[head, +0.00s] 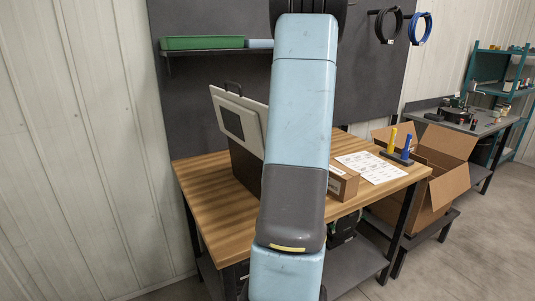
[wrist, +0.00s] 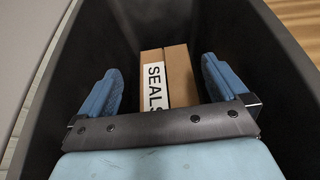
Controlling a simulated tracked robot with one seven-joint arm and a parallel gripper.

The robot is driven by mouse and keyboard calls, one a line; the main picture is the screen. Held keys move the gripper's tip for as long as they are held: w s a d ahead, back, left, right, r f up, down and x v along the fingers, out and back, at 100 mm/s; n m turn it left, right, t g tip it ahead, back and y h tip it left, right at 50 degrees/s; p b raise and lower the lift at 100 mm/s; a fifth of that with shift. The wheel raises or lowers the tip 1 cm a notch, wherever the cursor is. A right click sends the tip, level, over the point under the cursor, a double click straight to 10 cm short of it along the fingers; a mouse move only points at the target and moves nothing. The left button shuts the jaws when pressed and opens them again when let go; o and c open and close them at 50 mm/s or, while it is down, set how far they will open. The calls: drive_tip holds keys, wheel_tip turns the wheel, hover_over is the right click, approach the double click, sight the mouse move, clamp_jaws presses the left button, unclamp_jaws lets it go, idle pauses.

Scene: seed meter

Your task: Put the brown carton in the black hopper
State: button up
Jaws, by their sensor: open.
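The brown carton (wrist: 182,75), with a white label reading SEALS, is inside the black hopper (wrist: 235,35) in the wrist view. My gripper (wrist: 160,80) reaches down into the hopper. Its two blue fingers are open, one on each side of the carton, with gaps showing between fingers and carton. The bar of my gripper covers the carton's near end. I cannot tell whether the carton rests on the hopper floor. In the head view my arm hides my gripper and most of the hopper; a dark side of it (head: 245,168) shows left of the arm.
A wooden bench (head: 215,205) carries the hopper, a tilted white panel (head: 238,120), another brown box (head: 343,183) and printed sheets (head: 371,166). Blue and yellow-handled tools (head: 398,148) stand at its right end. A large open cardboard box (head: 432,185) is beside the bench.

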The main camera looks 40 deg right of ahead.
drive_tip(key=v, duration=0.8)
drive_tip(key=shift+w+r, duration=0.2)
drive_tip(key=shift+r, duration=0.1)
idle(0.8)
